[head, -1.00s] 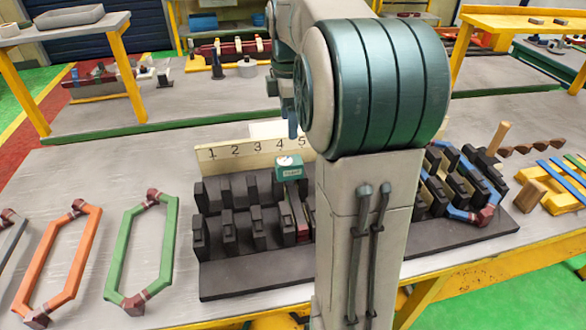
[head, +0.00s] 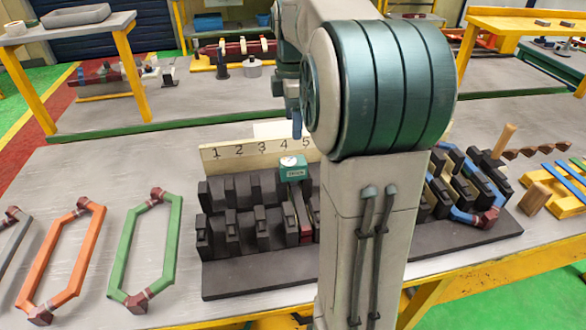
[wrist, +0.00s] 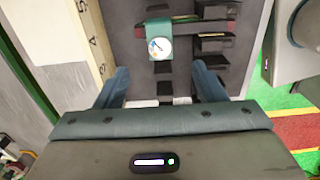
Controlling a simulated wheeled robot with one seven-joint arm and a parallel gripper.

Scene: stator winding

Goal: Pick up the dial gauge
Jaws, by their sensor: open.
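The dial gauge is a small teal block with a round white face. In the head view the dial gauge (head: 292,169) sits on the black slotted fixture (head: 250,278), near the number 4 on the board. In the wrist view the dial gauge (wrist: 159,46) is ahead of my gripper (wrist: 163,82), roughly in line with the gap between the two teal fingers. My gripper is open and empty, apart from the gauge.
A numbered board (head: 228,152) stands along the fixture's back edge. Green (head: 122,250) and orange (head: 48,265) coils lie at left. Blue coils sit in the fixture's right part. A wooden block (head: 533,197) and a yellow rack (head: 560,203) are at right.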

